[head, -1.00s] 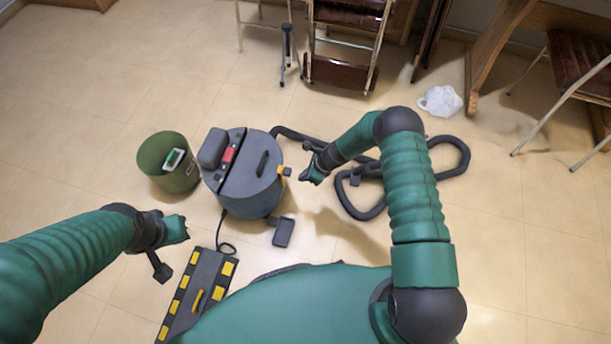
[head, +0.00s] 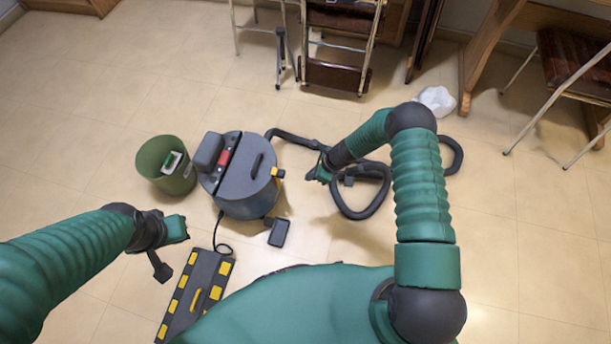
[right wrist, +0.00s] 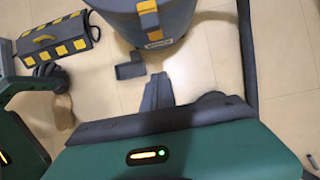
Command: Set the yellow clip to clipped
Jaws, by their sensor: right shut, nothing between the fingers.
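The yellow clip (head: 277,172) sits on the right rim of the grey and blue vacuum (head: 238,178). In the right wrist view the clip (right wrist: 149,18) shows upright on the drum's side near the top edge; I cannot tell whether it is latched. My right gripper (head: 319,174) is shut and empty, to the right of the clip and apart from it. In the right wrist view my right gripper's fingers (right wrist: 158,88) point toward the vacuum. My left gripper (head: 183,229) hangs at the lower left, away from the vacuum; its jaws are too small to read.
A green bin (head: 160,168) stands left of the vacuum. A black hose (head: 358,214) loops on the floor behind and under my right arm. A dark attachment (head: 279,232) lies in front of the vacuum. A black and yellow case (head: 191,305) lies at the lower left.

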